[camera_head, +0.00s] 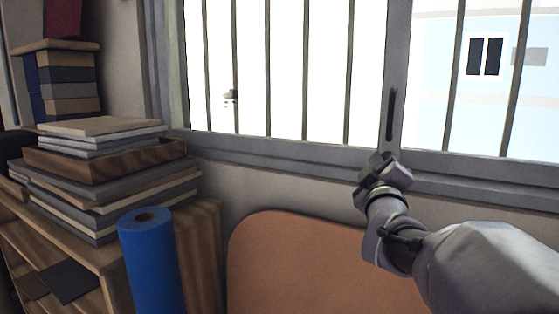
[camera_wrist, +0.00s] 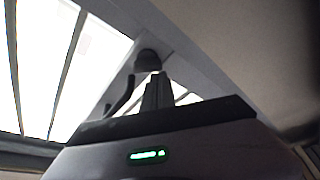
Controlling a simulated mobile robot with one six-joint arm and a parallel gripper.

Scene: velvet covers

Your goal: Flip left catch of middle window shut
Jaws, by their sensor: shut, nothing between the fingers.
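The window (camera_head: 290,70) has a grey frame, dark vertical bars and bright panes. A dark narrow fitting (camera_head: 390,115) stands upright on the post between the panes, above my gripper. In the wrist view a dark rounded knob (camera_wrist: 147,60) sits on the frame, with a dark curved lever (camera_wrist: 122,95) below and left of it; these look like a catch, but I cannot tell which one. My gripper (camera_head: 376,160) is at the lower frame, at the foot of the post. In the wrist view its fingers (camera_wrist: 157,82) are shut and empty, just below the knob; contact is unclear.
Stacked books and a wooden tray (camera_head: 105,160) stand on a shelf at the left. A blue roll (camera_head: 150,260) stands in front of it. A rounded orange-brown panel (camera_head: 290,260) rises below the window. A small object (camera_head: 230,96) shows against the left bars.

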